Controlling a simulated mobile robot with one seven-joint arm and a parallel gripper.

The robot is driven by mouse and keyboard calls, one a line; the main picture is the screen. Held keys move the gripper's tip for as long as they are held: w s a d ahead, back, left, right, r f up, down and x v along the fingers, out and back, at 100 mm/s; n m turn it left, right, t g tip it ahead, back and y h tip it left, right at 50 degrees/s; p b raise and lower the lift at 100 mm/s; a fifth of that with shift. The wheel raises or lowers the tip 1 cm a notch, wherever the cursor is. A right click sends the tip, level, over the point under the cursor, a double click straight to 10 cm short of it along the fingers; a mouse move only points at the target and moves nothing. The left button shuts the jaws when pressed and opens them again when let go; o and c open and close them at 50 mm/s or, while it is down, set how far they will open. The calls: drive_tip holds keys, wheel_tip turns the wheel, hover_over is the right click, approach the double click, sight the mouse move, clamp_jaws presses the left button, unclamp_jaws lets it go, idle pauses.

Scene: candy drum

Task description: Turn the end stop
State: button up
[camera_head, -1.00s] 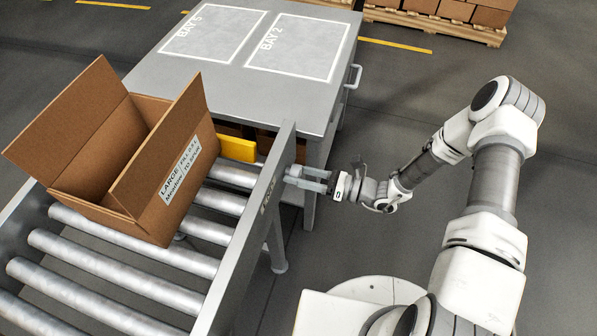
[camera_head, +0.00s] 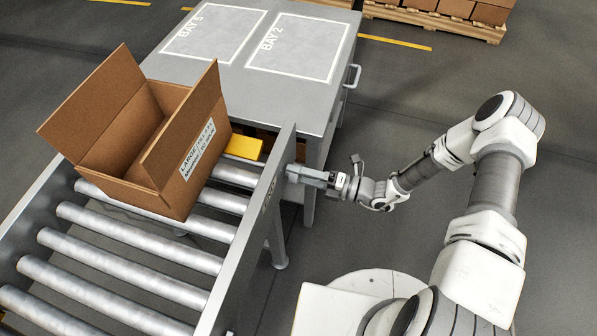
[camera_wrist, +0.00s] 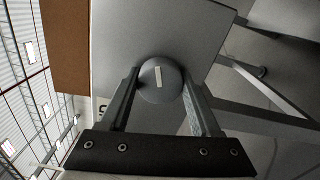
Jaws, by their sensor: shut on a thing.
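The end stop is a yellow bar (camera_head: 243,147) across the table end of the roller conveyor; it looks low and tilted, partly hidden by the side rail and the box. Its round grey knob (camera_wrist: 160,80), with a white line mark, is on the rail's outer face in the wrist view. My gripper (camera_head: 294,173) is at the rail's outside, shut on the knob, with one finger on each side of it. An open cardboard box (camera_head: 187,176) labelled LARGE sits on the rollers, close to the yellow bar.
The side rail (camera_head: 247,232) stands between my arm and the rollers. A grey table (camera_head: 235,85) marked BAY 5 and BAY 2 adjoins the conveyor end, its top clear. Floor around my arm is free. Boxes on a pallet (camera_head: 440,22) stand far back.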

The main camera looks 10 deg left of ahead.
drive_tip(key=m, duration=0.4)
drive_tip(key=shift+m, duration=0.3)
idle(0.5)
drive_tip(key=o, duration=1.4)
drive_tip(key=shift+d, duration=0.1)
drive_tip(key=d, duration=0.5)
drive_tip(key=s+d+p, duration=0.1)
drive_tip(key=d, duration=1.1)
drive_tip(key=shift+s+d, duration=0.15)
drive_tip(key=shift+s, duration=0.05)
